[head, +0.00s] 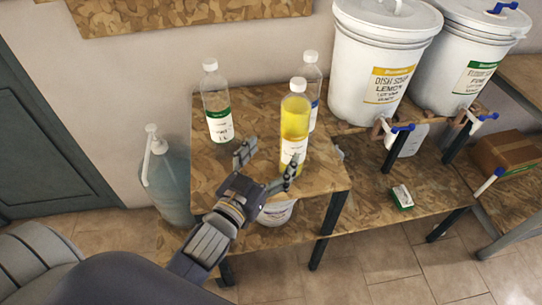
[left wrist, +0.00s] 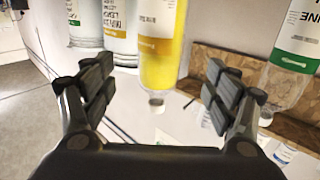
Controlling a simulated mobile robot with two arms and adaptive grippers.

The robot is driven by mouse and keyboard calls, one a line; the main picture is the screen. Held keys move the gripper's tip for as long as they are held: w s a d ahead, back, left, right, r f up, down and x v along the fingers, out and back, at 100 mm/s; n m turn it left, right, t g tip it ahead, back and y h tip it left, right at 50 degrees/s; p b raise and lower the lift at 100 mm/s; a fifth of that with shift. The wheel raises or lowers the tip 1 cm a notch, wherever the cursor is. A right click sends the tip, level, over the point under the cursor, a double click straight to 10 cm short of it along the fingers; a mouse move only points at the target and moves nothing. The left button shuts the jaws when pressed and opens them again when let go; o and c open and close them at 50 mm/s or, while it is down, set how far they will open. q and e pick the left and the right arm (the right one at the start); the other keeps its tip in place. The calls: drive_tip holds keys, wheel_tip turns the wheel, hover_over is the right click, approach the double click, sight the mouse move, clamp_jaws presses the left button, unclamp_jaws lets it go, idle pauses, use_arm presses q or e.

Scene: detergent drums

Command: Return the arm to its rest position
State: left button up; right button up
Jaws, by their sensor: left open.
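My left gripper (head: 267,162) is open and empty in the head view, low in front of the bottles at the small wooden table (head: 318,181). In the left wrist view its two fingers (left wrist: 160,88) stand wide apart with nothing held between them. A bottle of yellow liquid with a white cap (head: 294,122) stands upright beyond the fingers. It shows inverted in the left wrist view (left wrist: 162,45), beyond the fingertips. A clear bottle with a green label (head: 217,105) stands to its left, and another clear bottle (head: 312,72) is partly hidden behind it. My right gripper is not in view.
Two white drums with taps (head: 376,70) (head: 462,60) stand on a shelf at the right. A large clear jug (head: 166,180) is left of the table. A white bowl-like container (head: 277,213) is partly hidden below. A cardboard box (head: 506,152) lies far right.

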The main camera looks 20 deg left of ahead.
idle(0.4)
use_arm(q)
drive_tip(key=s+a+f+g+y, duration=0.2)
drive_tip(key=s+a+f+g, duration=0.1)
drive_tip(key=s+f+g, duration=1.2)
drive_tip(key=s+f, duration=0.4)
drive_tip(key=s, duration=0.2)
wheel_tip(320, 180, down, 26)
drive_tip(key=s+m, duration=0.1)
drive_tip(key=s+a+f+g, duration=0.2)
drive_tip(key=s+f, duration=1.3)
drive_tip(key=s, duration=0.1)
drive_tip(key=shift+s+f, duration=0.3)
drive_tip(key=shift+f, duration=0.1)
